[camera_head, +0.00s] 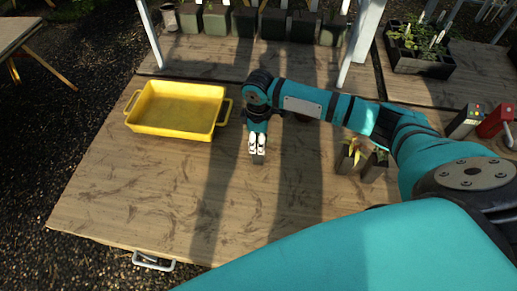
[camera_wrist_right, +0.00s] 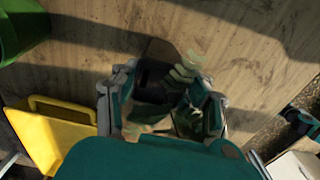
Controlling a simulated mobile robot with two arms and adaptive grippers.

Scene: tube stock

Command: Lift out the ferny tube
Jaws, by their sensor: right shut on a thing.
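My right gripper (camera_head: 257,143) reaches down over the wooden table and is shut on a small dark tube (camera_head: 258,159). Only the tube's lower end shows below the fingers in the head view. In the right wrist view, the gripper (camera_wrist_right: 165,95) has the dark tube (camera_wrist_right: 157,76) between its fingers, with pale green leaves (camera_wrist_right: 186,68) beside it. I cannot tell clearly whether the leaves are ferny. Two other tubes stand on the table to the right, partly behind my arm: one with yellowish leaves (camera_head: 346,161) and one with green leaves (camera_head: 374,167). My left gripper is not in view.
A yellow tray (camera_head: 178,128) with two handles lies empty, left of the gripper. Several planted pots (camera_head: 244,22) line the back. A dark crate of seedlings (camera_head: 418,65) is at the back right. A red item (camera_head: 495,120) stands at far right. The table's front left is clear.

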